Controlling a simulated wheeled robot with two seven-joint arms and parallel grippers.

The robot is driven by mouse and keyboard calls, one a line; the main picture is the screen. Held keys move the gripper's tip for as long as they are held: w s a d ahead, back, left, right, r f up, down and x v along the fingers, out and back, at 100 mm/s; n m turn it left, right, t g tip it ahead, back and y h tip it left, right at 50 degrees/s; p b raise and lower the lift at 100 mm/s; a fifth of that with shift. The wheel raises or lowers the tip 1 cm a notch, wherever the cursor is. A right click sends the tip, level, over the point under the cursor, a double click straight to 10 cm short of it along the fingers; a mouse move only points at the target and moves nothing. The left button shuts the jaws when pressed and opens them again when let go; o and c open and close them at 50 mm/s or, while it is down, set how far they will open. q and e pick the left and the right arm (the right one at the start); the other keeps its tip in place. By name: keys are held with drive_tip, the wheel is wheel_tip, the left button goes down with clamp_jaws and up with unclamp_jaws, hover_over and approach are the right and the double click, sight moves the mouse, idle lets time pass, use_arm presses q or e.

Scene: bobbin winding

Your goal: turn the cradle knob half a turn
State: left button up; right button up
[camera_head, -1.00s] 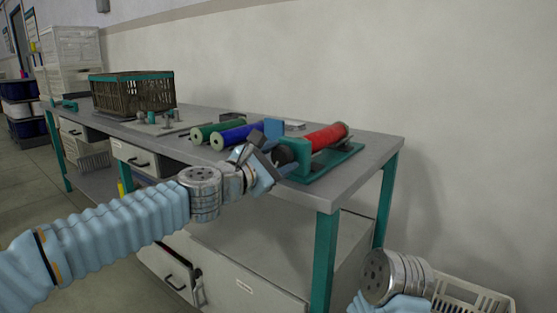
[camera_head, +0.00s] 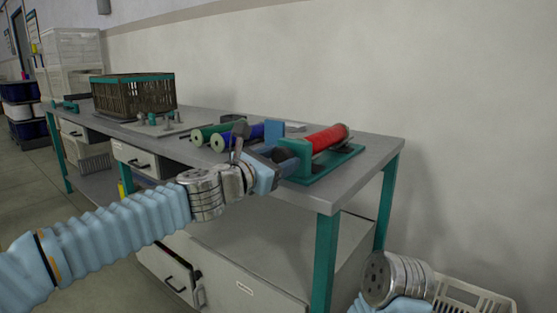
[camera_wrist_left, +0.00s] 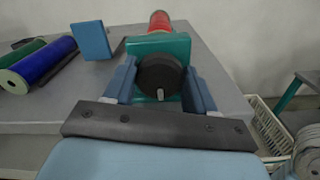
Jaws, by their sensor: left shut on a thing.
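The teal cradle (camera_head: 335,165) stands at the near right corner of the grey bench and holds a red bobbin (camera_head: 328,137). Its round black knob (camera_wrist_left: 160,75) faces my left wrist camera, with a pale mark at its lower edge. My left gripper (camera_wrist_left: 161,82) is shut on the knob, one blue finger at each side. In the head view the left gripper (camera_head: 278,158) hides most of the knob.
A green bobbin (camera_head: 215,131) and a blue bobbin (camera_head: 232,137) lie left of the cradle, near a blue block (camera_head: 273,132). A white crate (camera_head: 470,300) is on the floor at right.

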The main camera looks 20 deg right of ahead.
use_arm(q)
drive_tip(key=o, duration=1)
drive_tip(key=shift+o, duration=0.2)
drive_tip(key=shift+s+a+f, duration=0.1)
drive_tip(key=shift+a, duration=0.2)
drive_tip(key=b+v, duration=0.4)
drive_tip(key=v, duration=0.9)
drive_tip(key=shift+b, duration=0.4)
drive_tip(key=shift+s, duration=0.1)
